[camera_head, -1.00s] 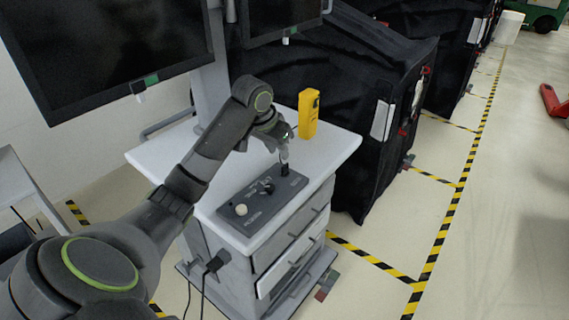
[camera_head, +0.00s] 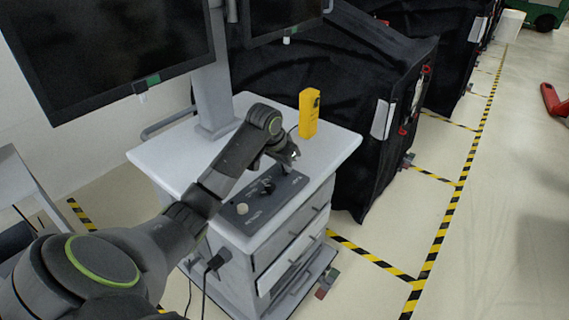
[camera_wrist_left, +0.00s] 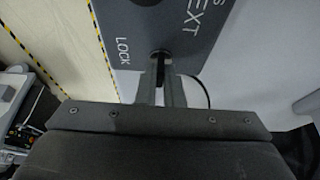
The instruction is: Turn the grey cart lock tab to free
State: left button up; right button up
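The grey control panel (camera_head: 262,198) lies on the white cart top. It carries a pale round button, a dark knob and, at its far end, the lock tab, which my left gripper hides in the head view. My left gripper (camera_head: 288,160) is low over that far end. In the left wrist view the panel (camera_wrist_left: 135,18) shows the word LOCK beside a dark upright tab (camera_wrist_left: 159,62). The two fingers of my left gripper (camera_wrist_left: 161,85) stand close on either side of the tab. I cannot tell whether they press on it. My right gripper is not in view.
A yellow upright device (camera_head: 309,113) stands on the cart top (camera_head: 335,150) behind the gripper. A large monitor (camera_head: 110,45) hangs at the upper left. Black covered carts (camera_head: 360,95) stand behind. The striped floor at the right is mostly clear.

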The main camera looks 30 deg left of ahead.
pick_arm(q)
grip_shut()
jog(key=shift+r, duration=0.1)
jog(key=shift+p, duration=0.4)
jog(key=n+y+p, duration=0.1)
jog(key=n+p, duration=0.1)
jog(key=p, duration=0.2)
jog(key=n+y+p, duration=0.1)
jog(key=n+p, duration=0.2)
jog(key=n+y+p, duration=0.1)
jog(key=n+p, duration=0.1)
jog(key=p, duration=0.2)
jog(key=shift+w+d+r+n+g+p, duration=0.1)
jog(key=shift+d+r+n+g+p, duration=0.2)
jog(key=shift+n+g, duration=0.1)
jog(key=shift+n+p, duration=0.35)
jog(key=shift+n, duration=0.05)
jog(key=n+y+p, duration=0.1)
jog(key=n, duration=0.1)
jog(key=shift+w+f+n+g+p, duration=0.1)
jog(key=shift+f+n+g+p, duration=0.05)
jog(key=shift+n+g+p, duration=0.2)
jog(key=n+g, duration=0.1)
jog(key=n, duration=0.1)
jog(key=shift+f+n+y, duration=0.1)
jog(key=shift+n+y, duration=0.2)
jog(key=shift+n, duration=0.05)
jog(key=shift+w+n+g, duration=0.15)
jog(key=shift+n+g, duration=0.6)
jog(key=shift+n, duration=1.15)
